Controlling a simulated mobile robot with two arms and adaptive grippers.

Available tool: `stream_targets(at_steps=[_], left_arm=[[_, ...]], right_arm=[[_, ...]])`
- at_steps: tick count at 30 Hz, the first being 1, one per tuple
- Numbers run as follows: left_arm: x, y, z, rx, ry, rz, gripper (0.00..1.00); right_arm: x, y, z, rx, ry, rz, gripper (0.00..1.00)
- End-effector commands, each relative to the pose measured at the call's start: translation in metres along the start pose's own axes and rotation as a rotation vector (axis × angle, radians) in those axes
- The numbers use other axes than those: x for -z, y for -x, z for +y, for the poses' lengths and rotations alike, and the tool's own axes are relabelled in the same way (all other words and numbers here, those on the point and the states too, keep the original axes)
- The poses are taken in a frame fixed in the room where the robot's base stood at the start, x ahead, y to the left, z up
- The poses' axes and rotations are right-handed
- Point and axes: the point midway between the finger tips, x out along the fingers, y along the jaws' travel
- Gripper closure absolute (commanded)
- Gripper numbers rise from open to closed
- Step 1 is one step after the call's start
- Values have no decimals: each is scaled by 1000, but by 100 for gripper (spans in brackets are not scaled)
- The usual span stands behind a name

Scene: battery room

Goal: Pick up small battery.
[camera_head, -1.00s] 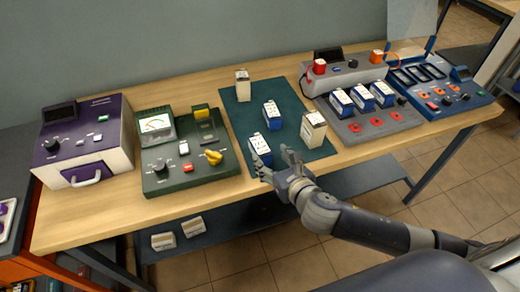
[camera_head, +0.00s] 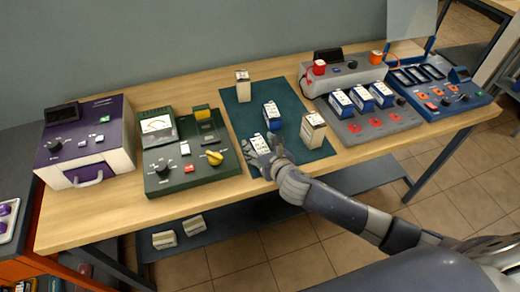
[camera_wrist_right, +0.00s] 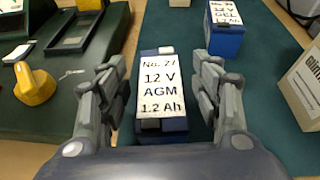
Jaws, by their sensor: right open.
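A small blue battery with a white top label reading "No. 27, 12 V AGM 1.2 Ah" (camera_wrist_right: 160,88) stands on the dark green mat (camera_wrist_right: 270,120). In the head view this battery (camera_head: 261,143) is at the mat's front left, partly hidden by my right gripper (camera_head: 262,155). In the right wrist view my right gripper (camera_wrist_right: 160,95) is open, with one finger on each side of the battery. A gap shows between the fingers and its sides. My left gripper is not in view.
Another blue battery (camera_head: 271,115) and two white ones (camera_head: 313,130) (camera_head: 243,86) stand on the mat. A green tester (camera_head: 187,185) with a yellow knob is close on the left. A grey charger (camera_head: 375,130) holding several blue batteries is on the right.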

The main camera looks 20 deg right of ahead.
Motion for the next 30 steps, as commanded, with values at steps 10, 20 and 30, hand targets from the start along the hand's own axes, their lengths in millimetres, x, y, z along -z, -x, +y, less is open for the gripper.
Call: stream_targets(at_steps=[10, 20, 30], left_arm=[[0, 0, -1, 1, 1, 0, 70], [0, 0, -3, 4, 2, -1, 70], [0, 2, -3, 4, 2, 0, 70]], right_arm=[[0, -1, 0, 0, 0, 0, 68], [-3, 0, 0, 0, 0, -5, 100], [-37, 12, -1, -1, 2, -12, 100]])
